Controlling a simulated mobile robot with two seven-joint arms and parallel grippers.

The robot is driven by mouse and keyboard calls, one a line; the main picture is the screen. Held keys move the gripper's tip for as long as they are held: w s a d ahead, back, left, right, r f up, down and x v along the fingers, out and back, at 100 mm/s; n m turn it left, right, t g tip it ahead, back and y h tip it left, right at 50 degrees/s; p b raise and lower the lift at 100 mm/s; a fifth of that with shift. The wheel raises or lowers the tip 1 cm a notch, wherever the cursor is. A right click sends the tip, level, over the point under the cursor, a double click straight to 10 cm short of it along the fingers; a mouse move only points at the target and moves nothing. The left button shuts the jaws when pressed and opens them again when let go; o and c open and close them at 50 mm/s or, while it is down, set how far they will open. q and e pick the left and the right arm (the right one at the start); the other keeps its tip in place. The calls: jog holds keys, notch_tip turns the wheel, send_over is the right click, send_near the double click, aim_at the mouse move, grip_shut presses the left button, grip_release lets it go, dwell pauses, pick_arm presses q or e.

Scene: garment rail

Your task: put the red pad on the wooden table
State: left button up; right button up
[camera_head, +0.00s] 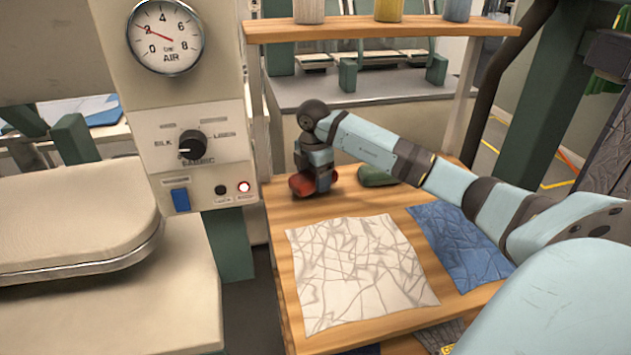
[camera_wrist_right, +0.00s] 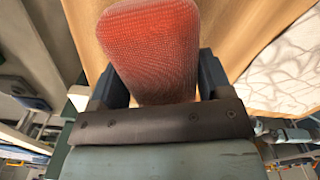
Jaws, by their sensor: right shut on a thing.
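The red pad (camera_head: 302,186) is at the back left of the wooden table (camera_head: 390,203) in the head view. My right gripper (camera_head: 320,185) is shut on it, pointing down at the table top. In the right wrist view the red pad (camera_wrist_right: 152,45) sits between the two dark fingers of my right gripper (camera_wrist_right: 158,85), with the wood of the table (camera_wrist_right: 225,30) behind it. The pad is at or just above the wood; I cannot tell whether it touches. The gripper hides part of the pad. My left gripper is not in view.
A green pad (camera_head: 377,176) lies right of the red one, partly behind my arm. A wrinkled white cloth (camera_head: 355,265) and a blue cloth (camera_head: 455,240) lie on the table. A shelf (camera_head: 380,27) with spools stands above. A press (camera_head: 75,225) and gauge panel (camera_head: 190,130) stand left.

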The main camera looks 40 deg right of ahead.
jog(key=shift+f, duration=0.75)
jog(key=o, duration=1)
jog(key=shift+f, duration=0.15)
notch_tip(320, 180, up, 12)
jog(key=shift+r+p, duration=0.2)
jog(key=shift+p, duration=0.55)
